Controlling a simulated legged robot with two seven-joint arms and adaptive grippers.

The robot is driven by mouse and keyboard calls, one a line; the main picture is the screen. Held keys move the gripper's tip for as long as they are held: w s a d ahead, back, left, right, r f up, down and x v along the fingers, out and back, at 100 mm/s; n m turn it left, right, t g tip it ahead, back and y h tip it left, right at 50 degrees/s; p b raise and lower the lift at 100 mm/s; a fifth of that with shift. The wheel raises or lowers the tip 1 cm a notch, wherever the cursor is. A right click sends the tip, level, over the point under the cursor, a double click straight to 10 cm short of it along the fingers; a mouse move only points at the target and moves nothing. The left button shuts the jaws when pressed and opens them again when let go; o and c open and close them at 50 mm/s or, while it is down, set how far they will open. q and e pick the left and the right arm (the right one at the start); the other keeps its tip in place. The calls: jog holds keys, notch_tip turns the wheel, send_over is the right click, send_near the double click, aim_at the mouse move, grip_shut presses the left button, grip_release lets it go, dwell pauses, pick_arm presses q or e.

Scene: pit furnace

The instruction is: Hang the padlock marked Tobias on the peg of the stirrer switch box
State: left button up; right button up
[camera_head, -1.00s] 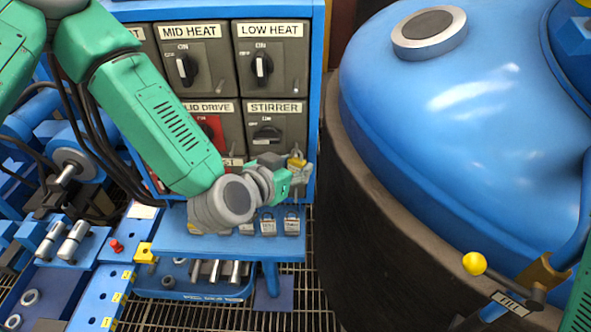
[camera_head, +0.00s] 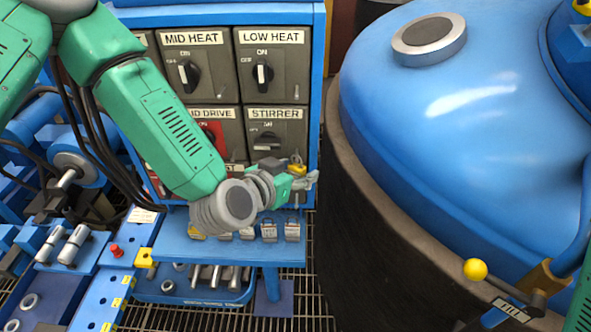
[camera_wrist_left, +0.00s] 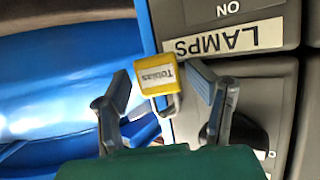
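The yellow padlock (camera_wrist_left: 154,75) bears a white label reading Tobias in the left wrist view, where the picture is upside down. It also shows in the head view (camera_head: 297,169), just below the stirrer switch box (camera_head: 276,136). Its shackle points up towards the box; I cannot see a peg or whether the shackle is around one. My left gripper (camera_head: 309,181) is open, its fingers (camera_wrist_left: 160,82) on either side of the padlock with gaps visible. My right gripper is not in view.
The large blue furnace lid (camera_head: 450,110) stands close on the right. A yellow-knobbed lever (camera_head: 475,270) is at lower right. The LAMPS box (camera_wrist_left: 225,38) is beside the padlock.

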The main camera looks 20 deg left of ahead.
pick_arm(q)
jog(key=shift+a+r, duration=0.1)
jog(key=v, duration=0.7)
jog(key=shift+s, duration=0.4)
jog(key=shift+s+a, duration=0.1)
